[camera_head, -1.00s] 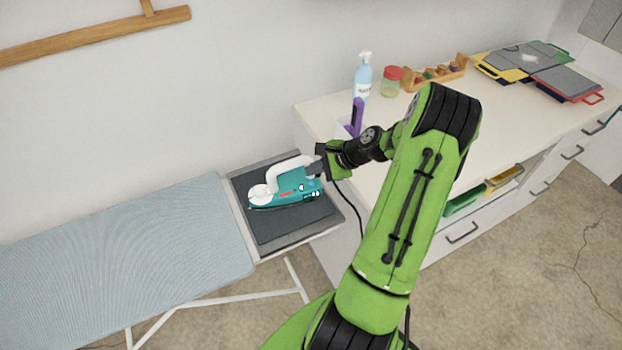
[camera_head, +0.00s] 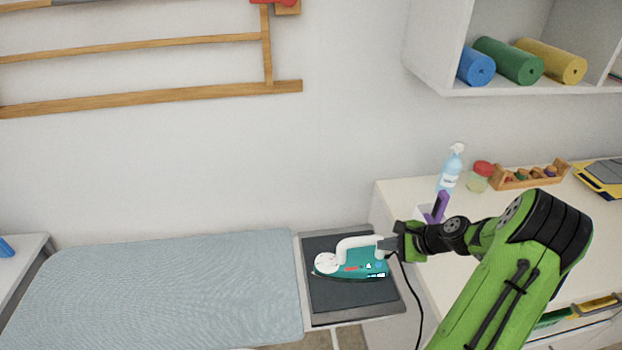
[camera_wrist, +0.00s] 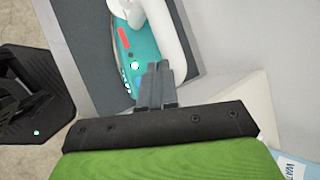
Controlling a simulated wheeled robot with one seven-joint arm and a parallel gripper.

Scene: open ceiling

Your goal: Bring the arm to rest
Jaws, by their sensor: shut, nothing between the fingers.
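My green arm reaches in from the lower right in the head view, and my gripper (camera_head: 388,243) is beside the iron's rear end. The wrist view shows its two fingers (camera_wrist: 155,84) together, with nothing between them. The teal and white iron (camera_head: 362,262) rests on the dark pad (camera_head: 325,294) at the right end of the ironing board (camera_head: 160,290). In the wrist view the iron (camera_wrist: 122,52) lies just past the fingertips. I cannot tell whether the fingertips touch its handle.
A counter (camera_head: 405,195) stands right of the board, with a spray bottle (camera_head: 450,172), a red-lidded jar (camera_head: 480,177) and a wooden rack (camera_head: 530,177) on it. A shelf with rolled mats (camera_head: 507,60) hangs above. A wooden rail (camera_head: 150,98) is on the wall. A cord hangs beside the pad.

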